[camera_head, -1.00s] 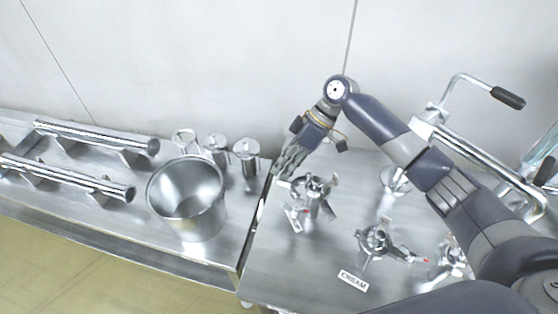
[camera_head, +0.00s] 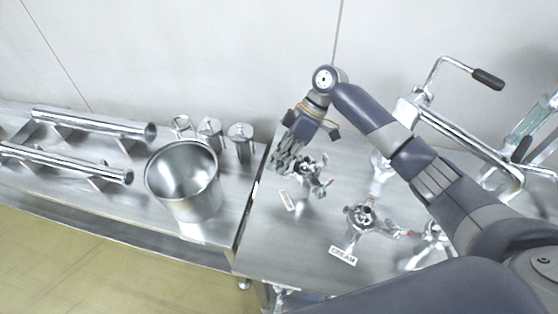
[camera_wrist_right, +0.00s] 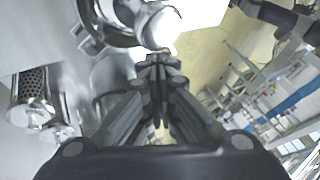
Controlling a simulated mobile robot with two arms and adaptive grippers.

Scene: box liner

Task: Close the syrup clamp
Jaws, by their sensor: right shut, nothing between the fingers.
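A metal clamp fitting (camera_head: 312,182) stands at the back left of the right-hand steel table, with a small label (camera_head: 287,201) in front of it whose writing I cannot read. My right gripper (camera_head: 283,163) is shut and empty at the back left of this fitting; from the head view I cannot tell whether they touch. In the right wrist view the shut fingers (camera_wrist_right: 159,68) lie just below a shiny round metal part (camera_wrist_right: 160,26). A second fitting (camera_head: 362,217) stands nearer, behind a label reading CREAM (camera_head: 342,256). My left gripper is not in view.
A steel pot (camera_head: 183,178) and several small metal canisters (camera_head: 209,133) stand on the left table, next to two long tubes (camera_head: 95,123). A lever with a black handle (camera_head: 487,79) rises at the right. A gap separates the two tables.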

